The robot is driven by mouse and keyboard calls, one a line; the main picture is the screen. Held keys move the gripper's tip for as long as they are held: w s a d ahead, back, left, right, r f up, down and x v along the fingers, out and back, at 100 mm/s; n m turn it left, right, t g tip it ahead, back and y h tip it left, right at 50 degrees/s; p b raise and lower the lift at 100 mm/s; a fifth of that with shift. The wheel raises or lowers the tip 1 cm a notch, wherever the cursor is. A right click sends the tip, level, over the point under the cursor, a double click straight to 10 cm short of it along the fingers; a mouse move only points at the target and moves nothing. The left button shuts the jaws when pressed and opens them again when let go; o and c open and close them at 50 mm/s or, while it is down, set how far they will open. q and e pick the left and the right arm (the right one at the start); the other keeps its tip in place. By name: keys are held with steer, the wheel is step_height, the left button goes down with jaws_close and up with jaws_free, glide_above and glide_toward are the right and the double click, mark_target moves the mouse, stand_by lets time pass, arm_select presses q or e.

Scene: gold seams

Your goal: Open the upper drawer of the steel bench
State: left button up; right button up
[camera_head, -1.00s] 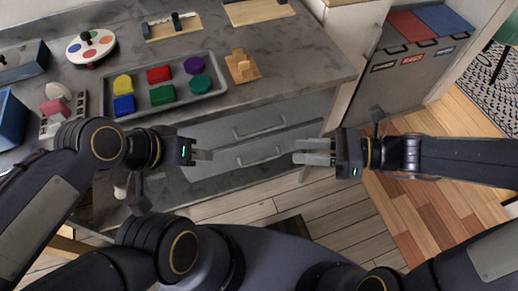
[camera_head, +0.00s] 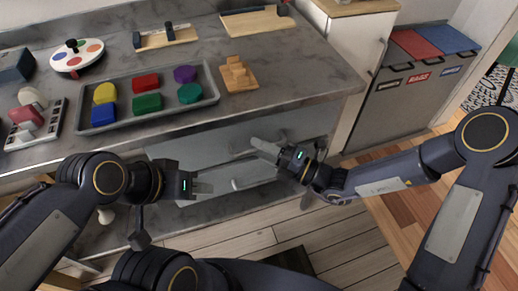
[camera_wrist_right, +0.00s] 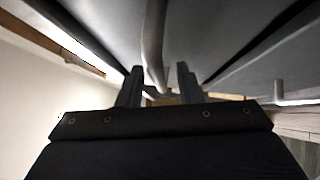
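The steel bench has a grey upper drawer front (camera_head: 210,147) under the worktop, and it looks shut. Its bar handle (camera_head: 238,149) is partly covered by my right gripper. My right gripper (camera_head: 266,148) is open at this handle's right part. In the right wrist view the handle bar (camera_wrist_right: 153,45) runs between the two spread fingers (camera_wrist_right: 158,85); contact cannot be told. The lower drawer's handle (camera_head: 255,181) is below, and a handle also shows at right in the wrist view (camera_wrist_right: 280,93). My left gripper (camera_head: 204,188) is left of the lower handle, apparently empty; its finger gap is unclear.
On the worktop (camera_head: 300,75) stand a tray (camera_head: 155,112) of coloured blocks, a wooden block piece (camera_head: 238,75) and a palette-like disc (camera_head: 77,54). Bins (camera_head: 400,100) stand to the right. The floor (camera_head: 230,243) before the drawers looks clear.

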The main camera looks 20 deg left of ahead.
steer(key=shift+a, duration=0.35)
jaws_close()
steer(key=shift+d, duration=0.15)
